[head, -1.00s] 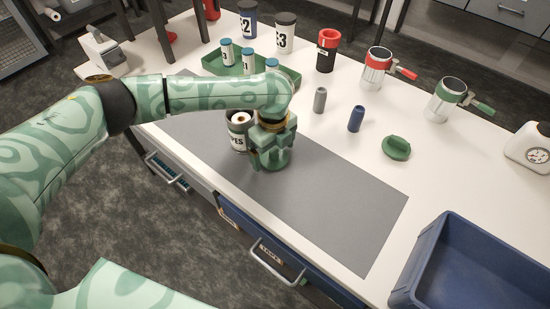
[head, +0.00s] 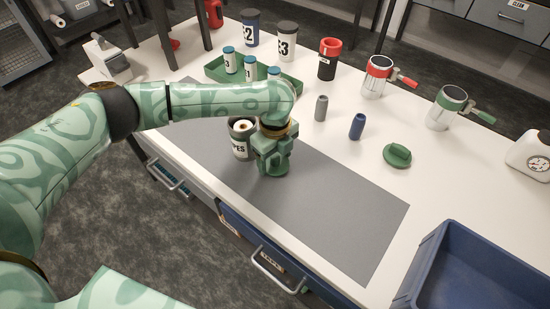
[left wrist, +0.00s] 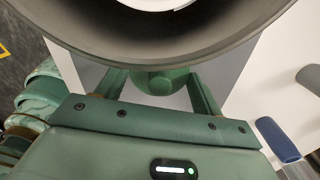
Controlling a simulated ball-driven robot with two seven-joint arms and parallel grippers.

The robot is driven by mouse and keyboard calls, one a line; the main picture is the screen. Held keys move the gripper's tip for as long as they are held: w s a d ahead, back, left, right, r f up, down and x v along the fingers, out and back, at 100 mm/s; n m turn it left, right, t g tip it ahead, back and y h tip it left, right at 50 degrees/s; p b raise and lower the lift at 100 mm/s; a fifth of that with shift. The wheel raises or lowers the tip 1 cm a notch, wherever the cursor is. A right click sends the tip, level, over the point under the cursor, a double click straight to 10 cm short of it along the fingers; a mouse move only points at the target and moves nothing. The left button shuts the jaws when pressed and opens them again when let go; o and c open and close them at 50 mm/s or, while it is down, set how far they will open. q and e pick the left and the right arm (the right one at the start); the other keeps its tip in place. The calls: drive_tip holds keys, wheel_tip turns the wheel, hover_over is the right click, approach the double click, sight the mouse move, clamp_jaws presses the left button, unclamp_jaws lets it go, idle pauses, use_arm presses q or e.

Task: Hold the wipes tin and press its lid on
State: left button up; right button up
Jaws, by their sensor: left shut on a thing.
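The wipes tin (head: 240,151) stands upright and open on the grey mat, with a pale roll inside and a dark rim. Its dark rim (left wrist: 70,40) fills the top of the left wrist view, close to the camera. My left gripper (head: 272,160) is just right of the tin, pointing down, shut on a round green lid-like piece (left wrist: 160,80) low over the mat. The fingers hide much of this piece in the head view. Another green lid (head: 397,156) with a raised grip lies on the white bench to the right. My right gripper is not in view.
A grey vial (head: 320,108) and a blue vial (head: 357,126) stand right of my gripper. A green tray (head: 290,84) with several bottles is behind. A blue bin (head: 430,262) is at front right. The mat's right part (head: 345,215) is clear.

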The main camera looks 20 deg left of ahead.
sight(275, 156)
use_arm(q)
wheel_tip(275, 156, up, 3)
drive_tip(key=shift+r+p, duration=0.1)
drive_tip(key=shift+p, duration=0.7)
drive_tip(key=s+a+r+p, duration=0.7)
drive_tip(key=s+r+p, duration=0.1)
drive_tip(key=s, duration=0.4)
drive_tip(key=shift+a+r, duration=0.25)
drive_tip(key=shift+r, duration=0.35)
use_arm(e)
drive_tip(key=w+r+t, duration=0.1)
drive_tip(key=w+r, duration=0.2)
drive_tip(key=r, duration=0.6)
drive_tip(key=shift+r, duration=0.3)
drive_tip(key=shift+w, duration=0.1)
